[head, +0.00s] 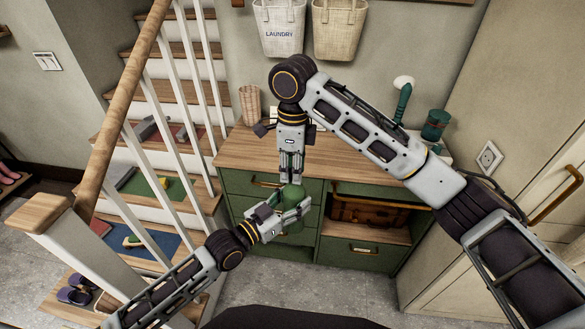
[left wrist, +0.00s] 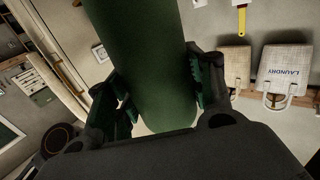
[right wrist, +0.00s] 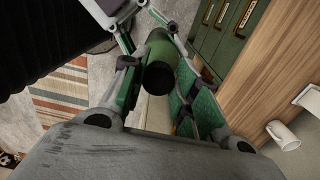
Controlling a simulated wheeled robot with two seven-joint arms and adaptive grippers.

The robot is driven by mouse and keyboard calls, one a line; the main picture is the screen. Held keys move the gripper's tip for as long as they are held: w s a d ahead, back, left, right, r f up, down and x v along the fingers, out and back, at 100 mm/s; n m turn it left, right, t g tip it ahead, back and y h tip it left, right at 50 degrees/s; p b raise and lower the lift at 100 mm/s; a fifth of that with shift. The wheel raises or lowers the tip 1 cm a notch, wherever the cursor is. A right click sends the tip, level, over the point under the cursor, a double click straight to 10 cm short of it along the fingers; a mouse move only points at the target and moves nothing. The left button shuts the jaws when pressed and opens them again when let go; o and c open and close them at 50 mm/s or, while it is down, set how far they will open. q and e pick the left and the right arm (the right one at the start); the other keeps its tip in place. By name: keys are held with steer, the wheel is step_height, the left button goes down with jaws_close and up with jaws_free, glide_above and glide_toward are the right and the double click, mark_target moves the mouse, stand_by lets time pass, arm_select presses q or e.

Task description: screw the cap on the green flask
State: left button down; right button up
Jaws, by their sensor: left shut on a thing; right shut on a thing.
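The green flask (head: 291,194) is in the grip of my left gripper (head: 284,211), in front of the dresser. It also shows large between the left fingers in the left wrist view (left wrist: 152,65). My right gripper (head: 291,172) comes down from above, directly over the flask, shut on the cap. In the right wrist view the cap (right wrist: 157,80) shows a dark round end between the fingers, in line with the green flask body (right wrist: 162,46) beyond it. Whether the cap's thread is engaged is hidden by the fingers.
The wood-topped dresser (head: 345,158) with green drawers stands just behind my grippers. On its right are a dark green canister (head: 435,125) and a green-handled item (head: 402,101); a woven container (head: 250,105) stands at its back left. A stair railing (head: 125,110) is at the left.

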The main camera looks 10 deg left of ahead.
steer(key=shift+w+m, duration=0.1)
steer(key=shift+m, duration=0.5)
steer(key=o, duration=0.6)
steer(key=shift+a, duration=0.1)
